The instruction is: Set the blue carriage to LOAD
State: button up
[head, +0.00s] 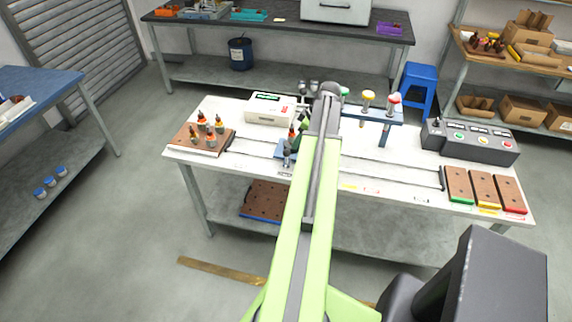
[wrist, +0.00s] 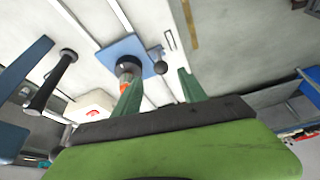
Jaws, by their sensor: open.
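The blue carriage (head: 280,151) sits on the two rails left of the middle of the white bench, partly hidden behind my arm. In the wrist view the blue carriage (wrist: 145,47) shows as a blue plate carrying a round dark fixture with an orange part, and a black ball knob (wrist: 160,67) at its edge. My gripper (wrist: 160,78) is open, with its two green fingers apart and the knob seen between their tips. I cannot tell whether the fingers touch it. The position labels (head: 360,188) along the front rail are too small to read.
A wooden board with several armatures (head: 205,137) is at the bench's left end. A white instrument (head: 270,108) stands behind the carriage. A blue bracket with knobs (head: 385,114) stands behind the rails. A control box (head: 470,140) and three brown pads (head: 485,188) are at the right.

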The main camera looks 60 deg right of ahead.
jog(key=b+x, duration=1.1)
jog(key=x, duration=0.2)
jog(key=shift+f, duration=0.3)
jog(key=shift+r, duration=0.1)
grip_shut()
dwell(0.4)
